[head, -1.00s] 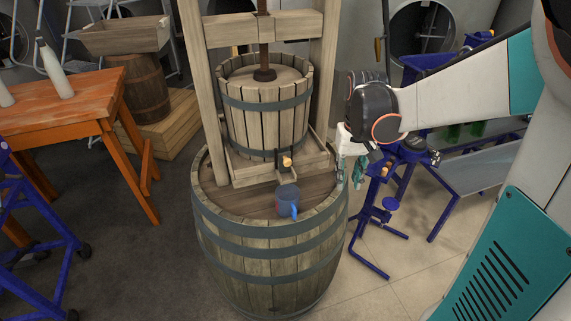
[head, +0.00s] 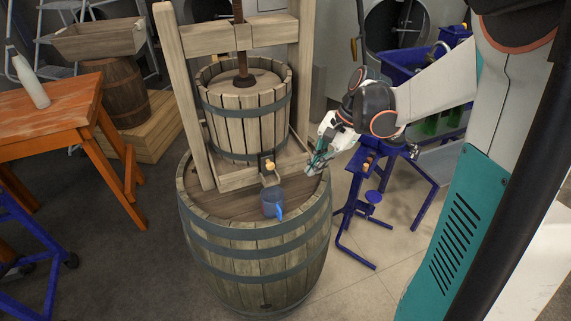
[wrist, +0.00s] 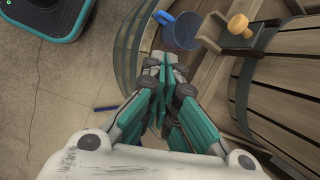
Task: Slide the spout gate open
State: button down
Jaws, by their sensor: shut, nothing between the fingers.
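The spout gate with its round yellow-tan knob (head: 270,166) sits at the front of the wooden press tray. The knob also shows at the top right of the wrist view (wrist: 238,24), on a dark plate over a wooden spout. A blue-grey mug (head: 271,203) with a blue handle stands upright on the barrel top below the spout. It also shows in the wrist view (wrist: 185,32). My gripper (head: 312,168) is shut and empty. It is to the right of the knob, apart from it, near the barrel's right rim. In the wrist view its fingers (wrist: 160,62) point toward the mug.
The barrel (head: 255,250) carries the press, with its slatted basket (head: 245,120) and wooden uprights (head: 178,90). A blue stand (head: 373,197) is right of the barrel. An orange table (head: 70,110) with a white bottle is at left. The space in front of the spout, above the mug, looks clear.

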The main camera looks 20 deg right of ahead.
aim_at(269, 169)
jog(key=shift+w+a+r+m+t+y+p, duration=0.1)
jog(key=shift+w+r+m+t+y+p, duration=0.2)
jog(key=shift+r+m+y, duration=0.7)
jog(key=shift+w+a+r+m+t+y+p, duration=0.1)
jog(key=shift+w+r+m+t+p, duration=0.25)
jog(key=shift+m, duration=1.25)
jog(key=shift+w+a+r+m+t+y+p, duration=0.25)
jog(key=shift+w+r+m+y, duration=0.4)
jog(key=shift+m, duration=0.65)
jog(key=shift+s+d+r, duration=0.1)
jog(key=shift+s+d, duration=0.1)
jog(key=b+x, duration=0.2)
jog(key=x, duration=0.8)
jog(key=shift+d, duration=0.1)
